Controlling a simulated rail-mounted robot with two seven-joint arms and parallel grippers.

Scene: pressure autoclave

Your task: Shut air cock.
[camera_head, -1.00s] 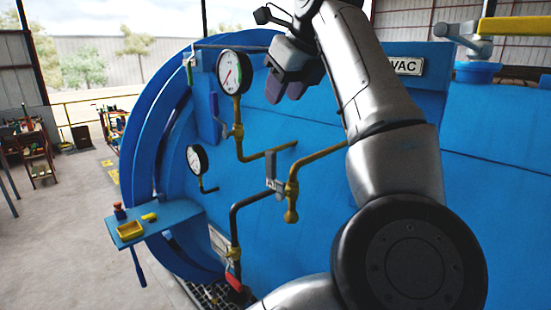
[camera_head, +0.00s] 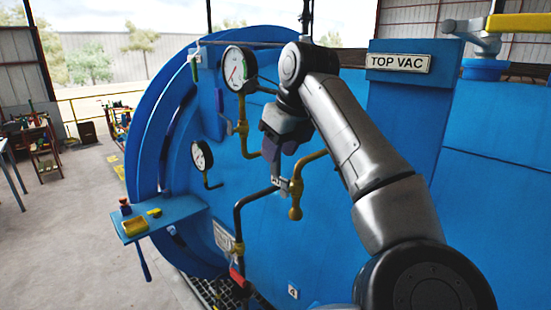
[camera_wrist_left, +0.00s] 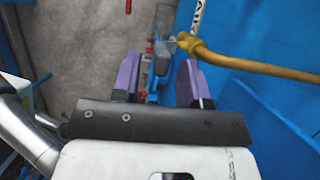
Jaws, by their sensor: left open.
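The air cock is a brass fitting (camera_head: 296,190) on a brass pipe at the blue vessel's side, with a flat grey lever (camera_head: 281,184). In the left wrist view the brass body (camera_wrist_left: 187,42) sits beside a partly visible label (camera_wrist_left: 197,15) reading "AIR". The grey lever (camera_wrist_left: 161,40) appears roughly in line with the gap between my fingers. My left gripper (camera_head: 270,147) is open, its purple fingers just above the lever in the head view. I cannot tell whether they touch it. My right gripper is not in view.
Two dial gauges (camera_head: 236,69) (camera_head: 201,155) stand left of the gripper. A red-handled valve (camera_head: 237,275) is below on a dark pipe. A "TOP VAC" sign (camera_head: 400,62) is at upper right.

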